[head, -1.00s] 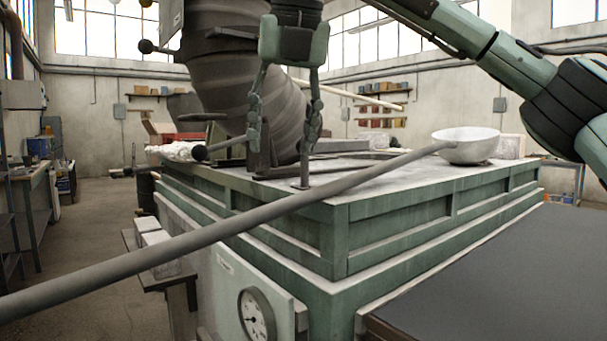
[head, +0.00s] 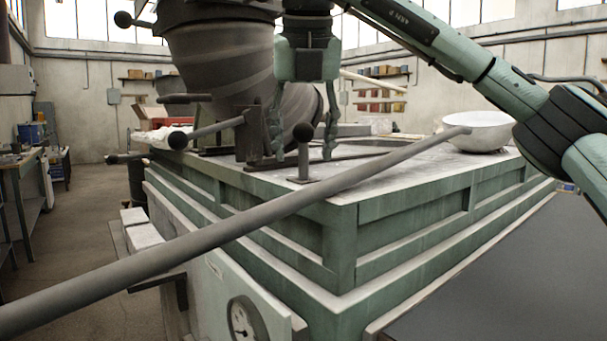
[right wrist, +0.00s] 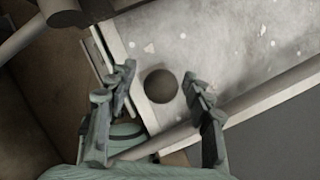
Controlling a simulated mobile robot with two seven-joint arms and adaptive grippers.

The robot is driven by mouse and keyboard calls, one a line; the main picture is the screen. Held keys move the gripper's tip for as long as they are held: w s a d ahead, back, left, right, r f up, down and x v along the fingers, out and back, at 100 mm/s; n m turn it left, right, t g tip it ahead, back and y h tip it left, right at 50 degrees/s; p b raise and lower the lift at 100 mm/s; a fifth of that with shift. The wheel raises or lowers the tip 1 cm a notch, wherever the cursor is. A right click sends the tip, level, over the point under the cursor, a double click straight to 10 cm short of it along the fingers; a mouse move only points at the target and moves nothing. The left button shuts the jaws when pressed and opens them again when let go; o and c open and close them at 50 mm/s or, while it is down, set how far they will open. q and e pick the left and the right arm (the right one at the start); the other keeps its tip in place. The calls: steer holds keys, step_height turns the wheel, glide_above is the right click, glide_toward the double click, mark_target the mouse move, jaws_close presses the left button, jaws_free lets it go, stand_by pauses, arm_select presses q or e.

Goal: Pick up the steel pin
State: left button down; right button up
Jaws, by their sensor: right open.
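The steel pin (head: 304,158) stands upright on a small foot at the near corner of the green furnace top. It has a dark ball head. In the right wrist view the ball head (right wrist: 161,86) shows between the two fingertips, with a gap on either side. My right gripper (head: 302,151) is open and points down at the pin, one finger on each side of it in the head view. The fingers do not appear to touch the pin. My left gripper is not in view.
A ladle's long grey handle (head: 230,223) crosses in front of the furnace (head: 413,227), its pale bowl (head: 478,132) at the right. A large dark ribbed vessel (head: 228,70) stands behind the gripper. A levered bracket (head: 222,130) is close on the left.

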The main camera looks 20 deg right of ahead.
steer(key=shift+f, duration=0.2)
steer(key=shift+w, duration=0.1)
jaws_close()
steer(key=shift+r, duration=0.15)
